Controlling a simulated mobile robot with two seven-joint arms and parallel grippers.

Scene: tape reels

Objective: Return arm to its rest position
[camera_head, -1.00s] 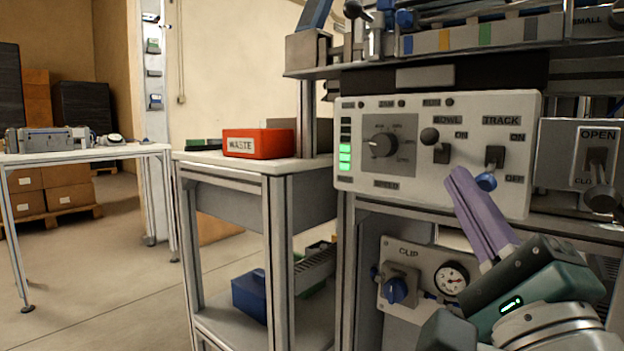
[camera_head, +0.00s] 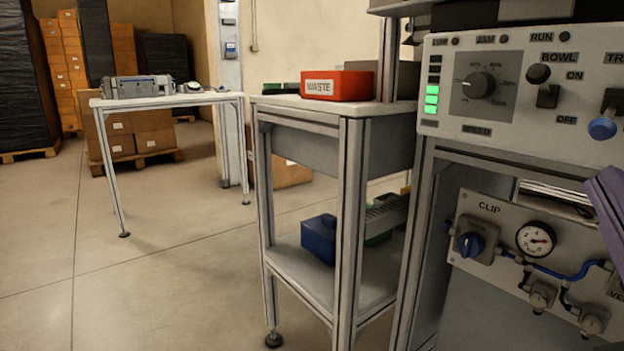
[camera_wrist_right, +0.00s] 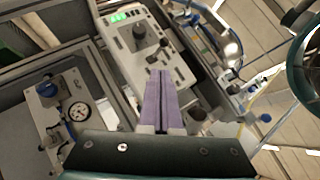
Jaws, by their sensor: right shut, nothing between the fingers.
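My right gripper (camera_head: 607,200) shows only as a piece of its purple fingers at the right edge of the head view. In the right wrist view its two long purple fingers (camera_wrist_right: 161,78) lie side by side, shut, with nothing between them. They point toward the grey control panel (camera_wrist_right: 143,45), and I cannot tell the exact gap to it. In the head view the panel (camera_head: 520,90) has a speed knob, lit green bars and switches for bowl and track. My left gripper is not in view.
A clip plate (camera_head: 495,215) with a gauge and knobs sits below the panel. A grey cart (camera_head: 345,125) left of it carries a red waste bin (camera_head: 337,86) and, lower down, a blue bin (camera_head: 319,238). A table (camera_head: 165,99) stands behind.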

